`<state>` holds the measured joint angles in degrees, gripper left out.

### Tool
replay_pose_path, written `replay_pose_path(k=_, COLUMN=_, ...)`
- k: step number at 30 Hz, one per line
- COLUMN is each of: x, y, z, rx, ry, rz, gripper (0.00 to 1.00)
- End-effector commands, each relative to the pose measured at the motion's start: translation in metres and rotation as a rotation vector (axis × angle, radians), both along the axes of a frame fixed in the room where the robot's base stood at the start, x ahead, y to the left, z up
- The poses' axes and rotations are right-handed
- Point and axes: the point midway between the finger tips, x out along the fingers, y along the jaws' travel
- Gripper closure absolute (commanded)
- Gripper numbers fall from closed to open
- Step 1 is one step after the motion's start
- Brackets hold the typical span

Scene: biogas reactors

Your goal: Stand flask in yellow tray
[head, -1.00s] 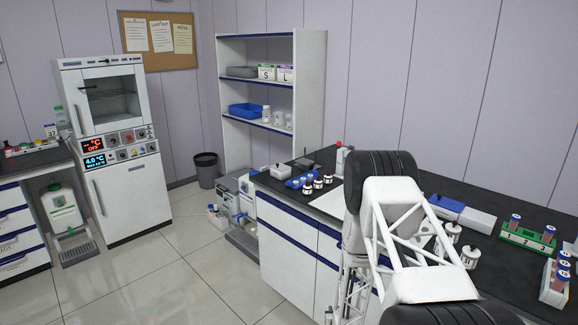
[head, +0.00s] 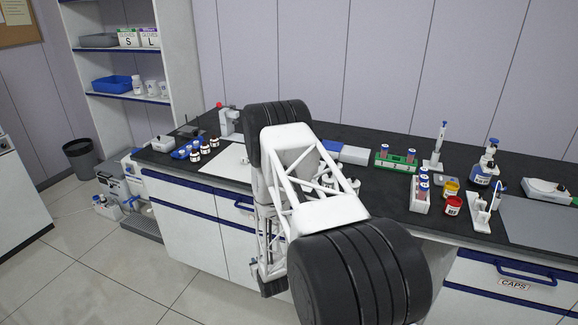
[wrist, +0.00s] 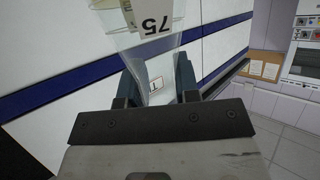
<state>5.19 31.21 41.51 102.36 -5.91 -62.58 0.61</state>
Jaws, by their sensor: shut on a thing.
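My gripper (wrist: 157,82) shows in the wrist view with its two dark fingers on either side of a clear flask (wrist: 150,48). It is shut on the flask. The flask carries a white label with "75", which appears upside down in this view, and a smaller mark lower down. The flask's far end is cut off by the top of the picture. In the head view my arm hides the flask. I see no yellow tray in either view.
White drawer fronts (wrist: 60,75) with a blue band lie close beside the flask. Open floor (head: 130,275) lies left of the bench.

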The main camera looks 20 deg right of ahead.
Motion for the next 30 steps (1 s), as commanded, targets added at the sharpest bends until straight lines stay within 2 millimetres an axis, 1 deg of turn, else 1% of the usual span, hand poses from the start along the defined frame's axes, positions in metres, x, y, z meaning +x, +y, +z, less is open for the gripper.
replay_pose_path(k=1, x=0.005, y=-0.006, z=0.005, rx=0.0, ry=-0.003, rz=0.004, gripper=1.0)
replay_pose_path(k=2, x=0.008, y=-0.006, z=0.008, rx=-0.001, ry=-0.004, rz=0.014, gripper=1.0)
replay_pose_path(k=5, x=0.023, y=-0.001, z=0.022, rx=0.001, ry=-0.006, rz=0.048, gripper=1.0)
replay_pose_path(k=10, x=0.047, y=0.015, z=0.047, rx=0.003, ry=-0.004, rz=0.109, gripper=1.0)
replay_pose_path(k=14, x=0.069, y=0.03, z=0.073, rx=0.004, ry=-0.007, rz=0.165, gripper=1.0)
replay_pose_path(k=20, x=0.109, y=0.06, z=0.128, rx=0.003, ry=-0.008, rz=0.275, gripper=1.0)
replay_pose_path(k=26, x=0.144, y=0.089, z=0.19, rx=0.002, ry=-0.007, rz=0.38, gripper=1.0)
replay_pose_path(k=30, x=0.166, y=0.107, z=0.236, rx=0.001, ry=-0.008, rz=0.446, gripper=1.0)
